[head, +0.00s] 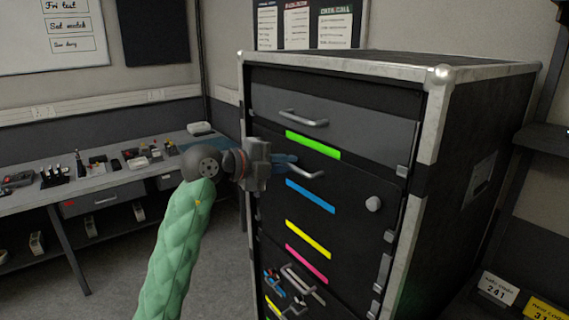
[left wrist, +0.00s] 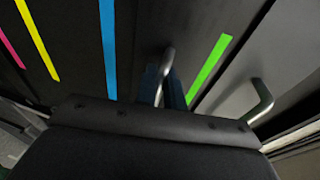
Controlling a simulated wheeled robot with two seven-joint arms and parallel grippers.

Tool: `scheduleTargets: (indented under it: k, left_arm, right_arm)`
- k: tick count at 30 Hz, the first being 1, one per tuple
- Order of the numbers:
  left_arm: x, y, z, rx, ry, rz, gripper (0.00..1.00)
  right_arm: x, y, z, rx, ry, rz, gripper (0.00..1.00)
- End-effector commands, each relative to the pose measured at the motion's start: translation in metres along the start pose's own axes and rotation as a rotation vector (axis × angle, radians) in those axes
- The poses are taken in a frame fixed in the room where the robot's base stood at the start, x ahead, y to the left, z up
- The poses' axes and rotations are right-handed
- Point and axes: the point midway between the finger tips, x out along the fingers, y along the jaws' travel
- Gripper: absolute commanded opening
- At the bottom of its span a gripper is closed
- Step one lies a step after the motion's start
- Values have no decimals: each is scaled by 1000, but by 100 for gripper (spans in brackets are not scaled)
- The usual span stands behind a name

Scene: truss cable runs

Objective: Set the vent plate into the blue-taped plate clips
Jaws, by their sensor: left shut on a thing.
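My left gripper (head: 289,161) reaches the front of a black rack case from the left. Its blue fingers are shut on a grey bar handle (head: 309,174) between the green and blue tapes. In the left wrist view the fingers (left wrist: 163,92) close around this handle (left wrist: 167,65). The blue tape (head: 311,196) runs just below the handle on a dark panel (head: 345,190); it also shows in the left wrist view (left wrist: 108,50). I cannot pick out the vent plate or the plate clips. My right gripper is not in view.
A workbench (head: 110,180) with small items stands at left. Floor between them is clear.

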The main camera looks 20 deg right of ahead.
Motion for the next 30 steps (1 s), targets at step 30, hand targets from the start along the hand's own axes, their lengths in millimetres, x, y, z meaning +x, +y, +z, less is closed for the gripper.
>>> scheduleTargets:
  k: [30]
  left_arm:
    - [0,-2,0,2,-1,-13,0]
  right_arm:
    - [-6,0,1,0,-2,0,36]
